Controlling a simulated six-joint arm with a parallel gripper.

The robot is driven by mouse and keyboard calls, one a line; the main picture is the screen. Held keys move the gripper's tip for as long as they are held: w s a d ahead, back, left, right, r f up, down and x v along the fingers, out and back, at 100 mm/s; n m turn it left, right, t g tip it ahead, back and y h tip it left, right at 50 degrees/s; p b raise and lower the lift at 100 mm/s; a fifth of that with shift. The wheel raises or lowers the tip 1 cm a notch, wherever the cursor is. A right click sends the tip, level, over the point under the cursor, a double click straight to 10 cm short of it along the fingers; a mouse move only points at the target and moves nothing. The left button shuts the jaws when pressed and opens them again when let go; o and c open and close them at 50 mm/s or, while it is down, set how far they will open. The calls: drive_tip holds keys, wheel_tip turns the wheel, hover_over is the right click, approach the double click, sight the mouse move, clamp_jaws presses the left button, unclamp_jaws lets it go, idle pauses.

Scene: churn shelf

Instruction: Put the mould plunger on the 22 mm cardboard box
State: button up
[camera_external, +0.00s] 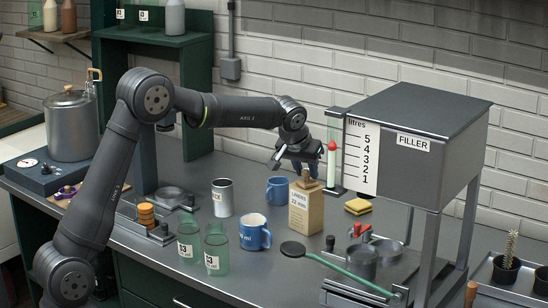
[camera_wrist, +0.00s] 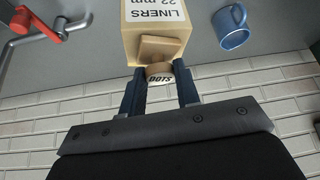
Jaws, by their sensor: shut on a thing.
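The 22 mm cardboard box (camera_external: 306,213) stands upright on the grey bench, labelled "LINERS 22 mm"; it also shows at the top of the wrist view (camera_wrist: 156,38). My gripper (camera_external: 302,170) is above the box, pointing down. It is shut on the wooden mould plunger (camera_external: 307,180), which has a squarish block and a round end in the wrist view (camera_wrist: 159,50). The plunger is right at the box top. I cannot tell whether it touches the box. Dark lettering shows between the fingers, partly hidden.
A blue mug (camera_external: 277,190) stands behind the box, another blue mug (camera_external: 254,232) in front left. A white tin (camera_external: 222,197) and green glass jars (camera_external: 215,250) are further left. The filler (camera_external: 420,140) and a yellow sponge (camera_external: 358,206) are to the right.

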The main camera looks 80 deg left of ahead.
drive_tip(key=o, duration=1)
drive_tip(key=shift+c, duration=0.2)
drive_tip(key=shift+s+d+r, duration=0.1)
drive_tip(key=shift+d+r, duration=0.05)
drive_tip(key=shift+r, duration=0.3)
drive_tip(key=v, duration=1.1)
